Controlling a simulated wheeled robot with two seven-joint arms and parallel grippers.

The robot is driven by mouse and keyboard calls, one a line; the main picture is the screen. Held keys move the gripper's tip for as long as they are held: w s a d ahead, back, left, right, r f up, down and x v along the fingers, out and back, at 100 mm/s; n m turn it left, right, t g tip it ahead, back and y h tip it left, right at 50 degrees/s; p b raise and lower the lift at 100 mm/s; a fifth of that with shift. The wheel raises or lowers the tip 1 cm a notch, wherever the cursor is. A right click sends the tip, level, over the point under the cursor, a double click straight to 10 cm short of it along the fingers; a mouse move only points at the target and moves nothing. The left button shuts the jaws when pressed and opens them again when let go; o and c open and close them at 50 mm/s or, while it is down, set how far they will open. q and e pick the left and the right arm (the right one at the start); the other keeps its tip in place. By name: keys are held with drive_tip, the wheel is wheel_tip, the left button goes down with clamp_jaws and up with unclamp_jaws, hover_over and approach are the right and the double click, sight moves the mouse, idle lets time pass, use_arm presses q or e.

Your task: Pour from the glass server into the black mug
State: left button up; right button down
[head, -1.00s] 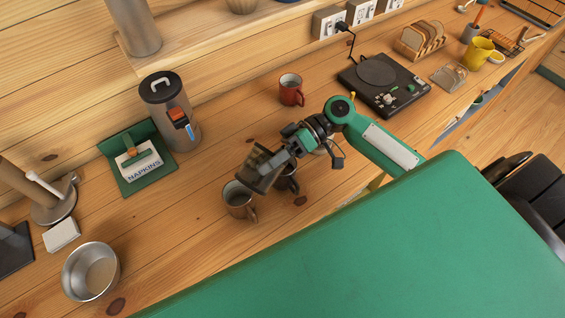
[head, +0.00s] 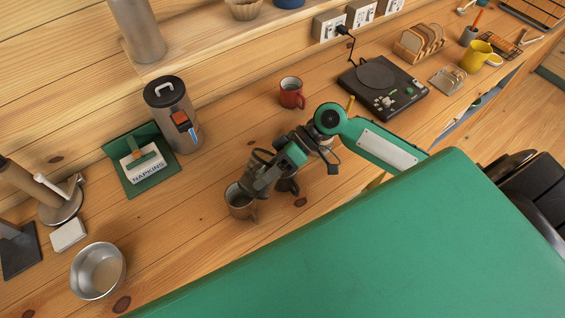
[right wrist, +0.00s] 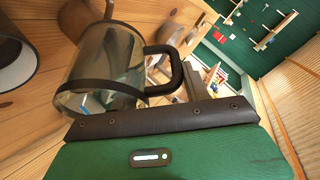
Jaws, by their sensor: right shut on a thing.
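My right gripper (head: 276,172) is shut on the glass server, apparently at its black handle (right wrist: 172,72). The server (head: 256,163) is clear glass with dark bands; it also shows in the right wrist view (right wrist: 108,68). A mug with a pale inside shows at the left of the right wrist view (right wrist: 22,68). I cannot see any liquid flowing. My left gripper is not in view.
A red mug (head: 291,93) stands farther back. A grey canister (head: 172,115) and a green napkin holder (head: 140,165) stand at left, with a metal bowl (head: 98,271) nearer. A black hot plate (head: 383,86) is at right. The counter between bowl and mugs is clear.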

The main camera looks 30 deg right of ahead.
drive_tip(key=shift+s+a+r+h+p, duration=0.1)
drive_tip(key=shift+r+h+p, duration=0.3)
drive_tip(key=shift+p, duration=0.25)
drive_tip(key=shift+s+a+h+p, duration=0.1)
drive_tip(key=shift+a+h+p, duration=0.3)
drive_tip(key=shift+p, duration=0.5)
drive_tip(key=shift+s+a+f+n+t+h+p, duration=0.3)
drive_tip(key=shift+a+f+t+h+p, duration=0.1)
drive_tip(key=shift+a+h+p, duration=0.1)
drive_tip(key=shift+s+a+f+h, duration=0.15)
drive_tip(key=shift+a+f+h, duration=0.15)
drive_tip(key=shift+a+f, duration=0.15)
drive_tip(key=shift+s+a+f+n+t+h, duration=0.15)
drive_tip(key=shift+s+a+f+t+h, duration=0.2)
drive_tip(key=shift+a+h, duration=0.5)
drive_tip(key=shift+s+a+f+n+t+h, duration=0.25)
drive_tip(key=shift+a+t+h, duration=0.2)
drive_tip(key=shift+a+h, duration=0.3)
drive_tip(key=shift+s+a+f+n+t+h, duration=0.1)
drive_tip(key=shift+s+a+f+t+h, duration=0.3)
drive_tip(key=shift+a+h, duration=0.45)
drive_tip(key=shift+d, duration=0.1)
drive_tip(key=shift+f, duration=0.1)
